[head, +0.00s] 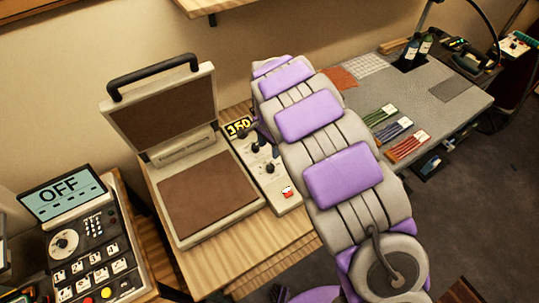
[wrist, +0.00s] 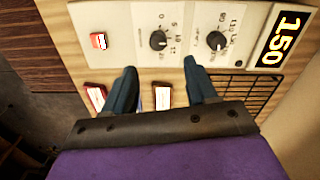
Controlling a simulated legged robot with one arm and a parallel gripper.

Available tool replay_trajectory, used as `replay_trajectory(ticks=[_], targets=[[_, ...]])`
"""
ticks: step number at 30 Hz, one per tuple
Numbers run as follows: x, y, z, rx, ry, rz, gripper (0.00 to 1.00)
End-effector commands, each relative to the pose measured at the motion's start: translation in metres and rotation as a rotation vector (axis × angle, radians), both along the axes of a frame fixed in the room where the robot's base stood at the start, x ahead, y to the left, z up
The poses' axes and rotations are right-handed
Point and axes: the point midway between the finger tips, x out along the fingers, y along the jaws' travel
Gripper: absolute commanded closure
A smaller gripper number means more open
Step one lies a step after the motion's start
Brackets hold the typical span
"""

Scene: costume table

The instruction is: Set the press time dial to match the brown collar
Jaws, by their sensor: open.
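A pale control panel beside the heat press (head: 190,240) carries two black dials. In the wrist view, the left dial (wrist: 158,40) has small numbers that look like 0, 5 and 10, so it appears to be the press time dial. The right dial (wrist: 216,40) has larger numbers, near the display (wrist: 281,40) reading 150. Exact pointer settings are too small to read. My gripper (wrist: 160,66) is open and empty, its fingertips just below the dials in the picture, apart from the left dial. I cannot make out a brown collar.
The press lid (head: 165,105) stands open. A red switch (wrist: 99,41) is on the panel. A keypad device (head: 90,240) with an OFF screen stands left. A grey table (head: 430,90) with colored bundles is right.

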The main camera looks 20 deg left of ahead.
Motion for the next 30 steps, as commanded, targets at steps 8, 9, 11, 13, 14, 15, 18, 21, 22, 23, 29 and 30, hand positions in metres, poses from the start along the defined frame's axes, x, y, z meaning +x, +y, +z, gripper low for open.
replay_trajectory(ticks=[8,9,11,13,14,15,18,21,22,23,29,30], targets=[[0.001,0.001,0.052,0.001,-0.003,-0.001,0.43],[0.001,0.001,0.056,0.001,-0.003,-0.002,0.43],[0.001,0.001,0.06,0.001,-0.003,-0.002,0.43],[0.001,0.001,0.064,0.0,-0.002,-0.002,0.43],[0.001,0.001,0.065,0.0,-0.001,-0.002,0.43],[0.001,0.001,0.065,-0.001,-0.001,-0.002,0.43],[0.001,0.001,0.066,-0.001,-0.001,-0.001,0.43],[0.001,0.001,0.066,-0.001,0.0,-0.001,0.43],[0.001,0.001,0.066,-0.001,0.0,-0.001,0.43],[0.001,0.001,0.066,-0.001,0.0,-0.001,0.43],[0.001,0.001,0.066,-0.001,-0.001,-0.001,0.43],[0.001,0.001,0.066,-0.001,-0.001,-0.001,0.43]])
